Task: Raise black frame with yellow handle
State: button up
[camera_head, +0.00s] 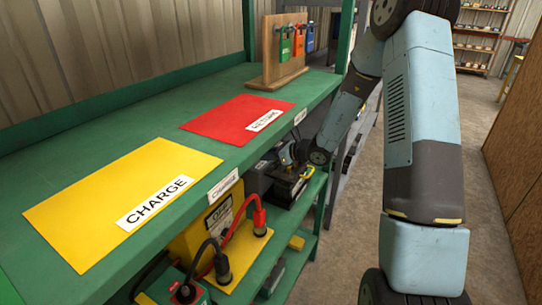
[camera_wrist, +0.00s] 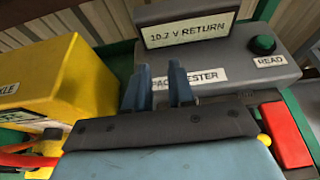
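In the head view, a dark frame-like object (camera_head: 285,190) with small yellow parts stands on the lower green shelf, partly behind my wrist. I cannot make out its whole handle. My gripper is reached in under the upper shelf near it; the fingers are hard to see there. In the wrist view, the two blue fingers of my gripper (camera_wrist: 160,92) stand apart with a narrow gap, and nothing shows held between their visible parts. A grey pack tester (camera_wrist: 215,45) reading "10.7 V RETURN" is just beyond them. My palm hides what is beneath it.
A yellow box (camera_wrist: 62,80) is left of the fingers; a red block (camera_wrist: 287,133) is at right. The upper green shelf overhangs the arm, with a yellow CHARGE mat (camera_head: 110,200) and a red mat (camera_head: 225,115). The concrete aisle (camera_head: 490,190) is clear.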

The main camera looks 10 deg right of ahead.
jog(key=shift+o, duration=0.2)
jog(key=shift+d, duration=0.1)
jog(key=v, duration=1.3)
jog(key=shift+s+d, duration=0.15)
jog(key=shift+d, duration=0.05)
jog(key=shift+r, duration=0.1)
